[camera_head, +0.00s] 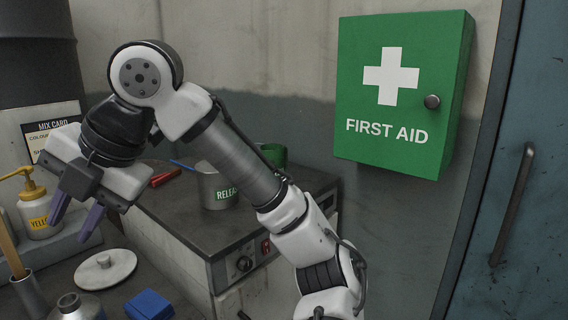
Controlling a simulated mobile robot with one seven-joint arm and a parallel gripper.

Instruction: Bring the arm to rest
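My arm rises from the bottom of the head view, bends at the top, and hangs its end down at the left. My gripper (75,224) points down with its two purple-grey fingers spread apart. Nothing shows between the fingers. It hangs near the yellow-pump bottle (38,212) and above the area of a round white lid (105,268), touching neither as far as I can see.
A grey pot labelled "RELEA…" (218,190) and a green container (272,155) stand on a dark-topped unit (180,222) behind my arm. A blue block (149,304) and a metal bottle (76,308) are at lower left. A green first aid cabinet (395,150) hangs right.

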